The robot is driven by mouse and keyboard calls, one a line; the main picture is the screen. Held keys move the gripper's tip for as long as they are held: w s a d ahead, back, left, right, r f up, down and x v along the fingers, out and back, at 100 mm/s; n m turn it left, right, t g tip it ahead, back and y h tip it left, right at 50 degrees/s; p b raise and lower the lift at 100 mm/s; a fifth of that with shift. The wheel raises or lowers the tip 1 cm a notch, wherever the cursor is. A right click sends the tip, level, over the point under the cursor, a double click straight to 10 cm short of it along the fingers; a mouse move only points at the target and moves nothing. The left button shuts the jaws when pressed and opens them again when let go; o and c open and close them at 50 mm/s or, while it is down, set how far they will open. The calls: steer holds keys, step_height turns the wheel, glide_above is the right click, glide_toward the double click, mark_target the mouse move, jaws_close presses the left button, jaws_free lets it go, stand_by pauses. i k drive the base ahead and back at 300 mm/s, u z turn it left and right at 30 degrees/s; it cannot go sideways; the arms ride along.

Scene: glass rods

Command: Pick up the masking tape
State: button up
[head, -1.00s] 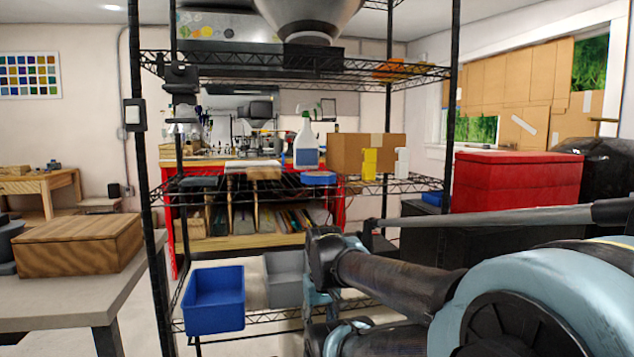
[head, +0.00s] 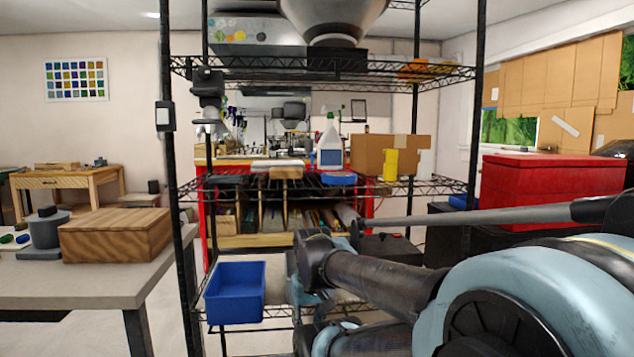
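A flat blue roll (head: 340,179), which looks like the masking tape, lies on the middle wire shelf (head: 440,186). It sits just below and in front of the white spray bottle (head: 330,146) and left of the yellow item (head: 390,165). My arm shows at the lower right, folded in front of the rack and lower than the roll, not touching it. I cannot make out my gripper's fingers in this view.
The black rack's posts and shelves stand ahead. A cardboard box (head: 366,155) stands beside the roll. A blue bin (head: 235,292) is on the lowest shelf. A table (head: 70,285) with a wooden box (head: 116,235) is at left, a red chest (head: 550,190) at right.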

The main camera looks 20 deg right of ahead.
mark_target(331, 177)
steer(key=u, duration=0.2)
steer(key=k, duration=0.7)
steer(key=z, duration=1.05)
